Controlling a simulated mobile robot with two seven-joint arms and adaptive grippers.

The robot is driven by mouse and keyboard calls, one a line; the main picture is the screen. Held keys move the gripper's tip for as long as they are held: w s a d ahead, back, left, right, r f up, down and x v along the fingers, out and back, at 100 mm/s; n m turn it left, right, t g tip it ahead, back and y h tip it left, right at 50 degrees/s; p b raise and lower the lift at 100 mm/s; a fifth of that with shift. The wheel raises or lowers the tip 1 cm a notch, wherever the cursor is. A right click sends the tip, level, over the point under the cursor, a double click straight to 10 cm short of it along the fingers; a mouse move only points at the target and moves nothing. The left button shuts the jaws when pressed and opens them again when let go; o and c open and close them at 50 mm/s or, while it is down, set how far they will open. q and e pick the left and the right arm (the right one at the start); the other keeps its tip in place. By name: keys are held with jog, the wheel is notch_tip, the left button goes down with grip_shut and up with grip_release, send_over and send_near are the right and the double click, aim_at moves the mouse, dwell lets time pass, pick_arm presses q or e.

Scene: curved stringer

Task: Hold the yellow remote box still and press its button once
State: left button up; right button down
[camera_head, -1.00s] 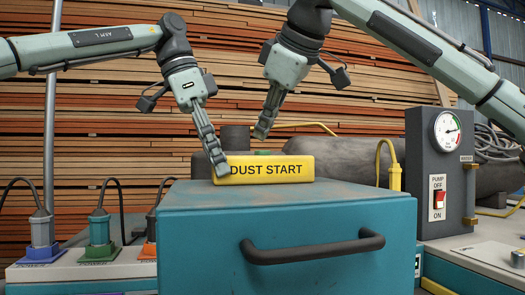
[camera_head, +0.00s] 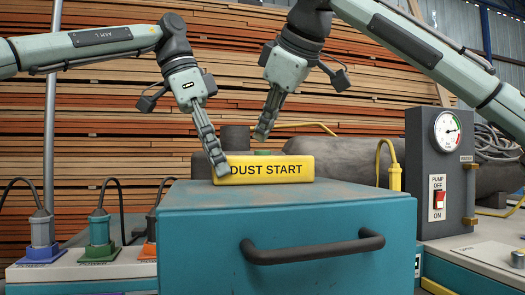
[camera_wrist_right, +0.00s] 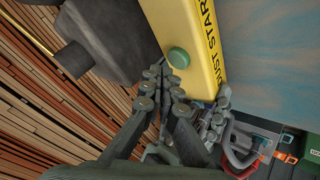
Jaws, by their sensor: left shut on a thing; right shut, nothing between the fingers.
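The yellow remote box (camera_head: 268,171), marked DUST START, sits on top of the teal cabinet (camera_head: 300,205). Its green button (camera_head: 263,152) shows at its top edge, and from above as a round green disc in the right wrist view (camera_wrist_right: 179,58). My left gripper (camera_head: 219,165) is shut on the left end of the box. My right gripper (camera_head: 261,135) is shut and empty, its tips pointing down just above the button. In the right wrist view its closed tips (camera_wrist_right: 165,75) are close beside the button; I cannot tell whether they touch it.
A grey panel (camera_head: 422,150) with a gauge and a red pump switch (camera_head: 439,199) stands at the right. Coloured plugs with black cables, such as the green one (camera_head: 100,235), are at the left. A dark handle (camera_head: 312,247) juts from the cabinet front.

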jog(key=shift+f, duration=0.2)
dwell(0.4)
jog(key=shift+f, duration=0.25)
jog(key=shift+f, duration=0.5)
dwell(0.8)
jog(key=shift+r, duration=0.9)
jog(key=shift+r, duration=2.5)
pick_arm(q)
jog(key=o, duration=1.6)
jog(key=shift+c, duration=0.2)
